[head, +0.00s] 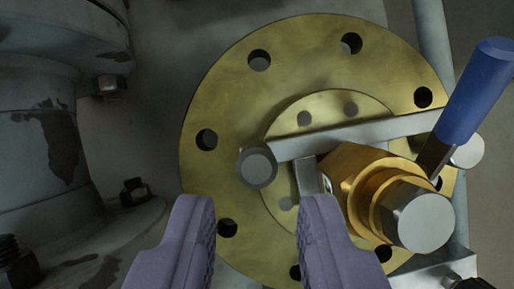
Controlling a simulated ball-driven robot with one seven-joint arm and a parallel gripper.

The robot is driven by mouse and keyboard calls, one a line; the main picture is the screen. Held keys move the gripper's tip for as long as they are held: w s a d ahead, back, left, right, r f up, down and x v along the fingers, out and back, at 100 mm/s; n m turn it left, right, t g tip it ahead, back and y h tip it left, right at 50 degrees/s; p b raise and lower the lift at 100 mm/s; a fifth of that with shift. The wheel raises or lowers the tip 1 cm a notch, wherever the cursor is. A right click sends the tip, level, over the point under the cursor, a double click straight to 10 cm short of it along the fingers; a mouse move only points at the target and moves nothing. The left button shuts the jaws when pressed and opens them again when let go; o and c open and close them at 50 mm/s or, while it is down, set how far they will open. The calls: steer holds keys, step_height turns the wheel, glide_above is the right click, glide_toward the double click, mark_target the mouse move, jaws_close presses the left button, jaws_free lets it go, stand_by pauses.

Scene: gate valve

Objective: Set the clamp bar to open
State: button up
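A grey metal clamp bar (350,135) crosses the front of a round brass flange (225,95). A round grey end piece (257,166) is at its left end, and another (467,151) shows at the right. A blue-handled lever (480,88) slants up to the right, its lower end behind or beside a brass valve fitting (365,180) with a grey hex end. My gripper (257,215) is open, with two purple fingers apart at the bottom of the view. Nothing shows between the fingertips except the flange behind. The fingers are below the bar's left end; whether they touch anything cannot be told.
Large grey pipe bodies with bolts (107,85) fill the left side. A vertical grey pipe (432,40) runs behind the flange at the right. A metal bracket (435,272) is at the lower right, below the brass fitting.

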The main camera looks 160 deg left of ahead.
mark_target(256, 177)
steer(key=b+x, duration=0.1)
steer(key=x, duration=0.5)
steer(key=shift+w, duration=0.1)
jaws_close()
